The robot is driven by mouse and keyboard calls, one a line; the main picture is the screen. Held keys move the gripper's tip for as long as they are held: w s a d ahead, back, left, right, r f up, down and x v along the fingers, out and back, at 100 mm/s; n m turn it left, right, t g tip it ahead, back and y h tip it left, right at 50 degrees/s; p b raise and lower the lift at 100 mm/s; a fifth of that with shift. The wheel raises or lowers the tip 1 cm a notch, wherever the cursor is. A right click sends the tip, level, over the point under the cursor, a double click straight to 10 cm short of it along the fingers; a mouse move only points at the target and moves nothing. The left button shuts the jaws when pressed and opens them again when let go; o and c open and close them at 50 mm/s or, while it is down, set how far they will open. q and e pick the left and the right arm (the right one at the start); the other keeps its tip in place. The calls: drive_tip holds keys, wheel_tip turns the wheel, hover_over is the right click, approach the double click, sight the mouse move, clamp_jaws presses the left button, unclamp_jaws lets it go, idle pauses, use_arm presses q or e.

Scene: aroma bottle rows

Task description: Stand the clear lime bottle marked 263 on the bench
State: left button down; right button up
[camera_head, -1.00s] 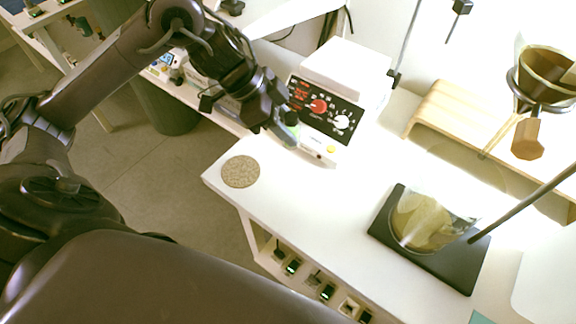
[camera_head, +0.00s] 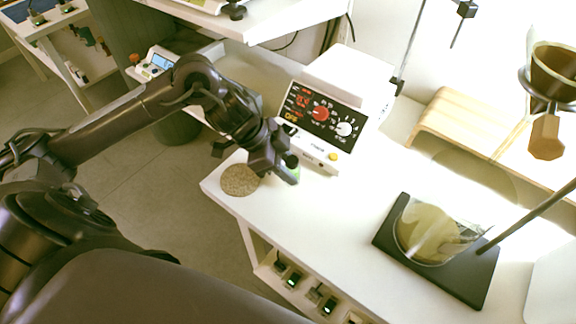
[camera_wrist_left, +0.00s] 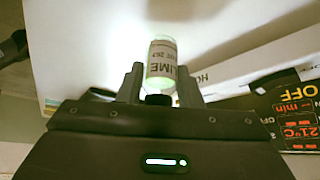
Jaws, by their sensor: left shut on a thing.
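My left gripper (camera_head: 286,168) is shut on the lime bottle (camera_wrist_left: 162,66), a clear bottle with a dark cap. In the left wrist view its label reads "LIME" and what looks like "263", and it sits between the two fingers. In the head view the bottle is mostly hidden by the gripper; only a bit of green shows. The gripper is over the left end of the white bench (camera_head: 330,215), just right of the round cork mat (camera_head: 239,180). I cannot tell whether the bottle touches the bench. My right gripper is not in view.
A hotplate with dials (camera_head: 325,115) stands close behind the gripper. A black stand base (camera_head: 460,280) with a glass vessel (camera_head: 430,232) is to the right. A wooden riser (camera_head: 450,120) is at the back. Bare bench lies between mat and stand.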

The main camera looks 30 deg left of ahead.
use_arm(q)
drive_tip(key=shift+f, duration=0.15)
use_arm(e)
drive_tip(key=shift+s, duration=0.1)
use_arm(q)
drive_tip(key=c, duration=1)
unclamp_jaws()
drive_tip(key=shift+a+r, duration=0.1)
drive_tip(key=shift+r, duration=0.2)
drive_tip(key=b+v, duration=0.1)
drive_tip(key=v, duration=1)
drive_tip(key=shift+s+a+r, duration=0.15)
drive_tip(key=shift+a+r, duration=0.05)
drive_tip(key=shift+r, duration=0.05)
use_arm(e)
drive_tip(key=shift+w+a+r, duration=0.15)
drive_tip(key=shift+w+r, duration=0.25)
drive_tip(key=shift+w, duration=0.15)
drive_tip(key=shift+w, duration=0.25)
